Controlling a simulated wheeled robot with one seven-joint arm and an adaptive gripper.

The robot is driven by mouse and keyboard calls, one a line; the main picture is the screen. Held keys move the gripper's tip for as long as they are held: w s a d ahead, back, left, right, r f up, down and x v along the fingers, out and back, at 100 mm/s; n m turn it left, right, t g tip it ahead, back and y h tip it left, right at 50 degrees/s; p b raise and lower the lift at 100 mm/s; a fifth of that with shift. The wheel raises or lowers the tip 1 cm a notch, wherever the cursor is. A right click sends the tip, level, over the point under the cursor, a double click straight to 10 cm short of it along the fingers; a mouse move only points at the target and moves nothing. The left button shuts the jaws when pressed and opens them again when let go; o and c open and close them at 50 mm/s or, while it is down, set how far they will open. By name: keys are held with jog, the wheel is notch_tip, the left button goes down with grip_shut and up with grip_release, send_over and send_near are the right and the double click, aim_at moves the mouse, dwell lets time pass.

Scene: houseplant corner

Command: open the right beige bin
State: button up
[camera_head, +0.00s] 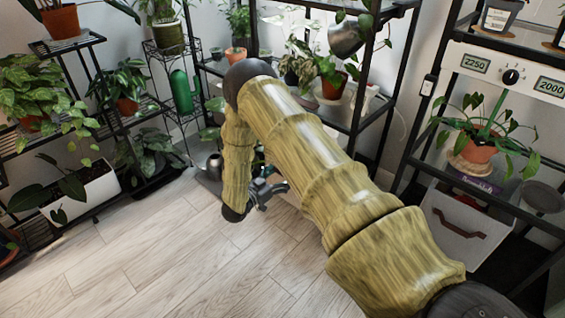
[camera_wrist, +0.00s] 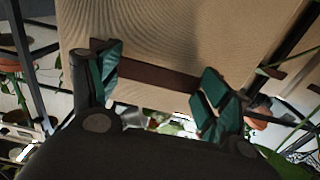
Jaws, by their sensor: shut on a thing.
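The beige bin (camera_wrist: 180,35) fills the upper middle of the wrist view, its ribbed face close in front of my gripper. A dark brown handle (camera_wrist: 158,76) runs across that face. My gripper (camera_wrist: 158,88) has its green-padded fingers at the handle, one to the left and one to the right, and is shut on it. In the head view my gripper (camera_head: 262,190) is low near the floor, at the foot of the middle shelf rack. There my arm hides most of the bin, so how far it is open cannot be told.
A pale bin (camera_head: 465,225) with a reddish-brown handle sits under the right rack. Plant stands (camera_head: 105,95) fill the left side, and a white planter (camera_head: 85,195) stands low there. The wood floor (camera_head: 170,255) in front is clear.

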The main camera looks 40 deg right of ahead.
jog(key=shift+p+v, duration=0.55)
jog(key=shift+v, duration=1.75)
jog(key=o, duration=1.5)
jog(key=shift+c, duration=0.2)
jog(key=v, duration=1.2)
jog(key=shift+w, duration=0.1)
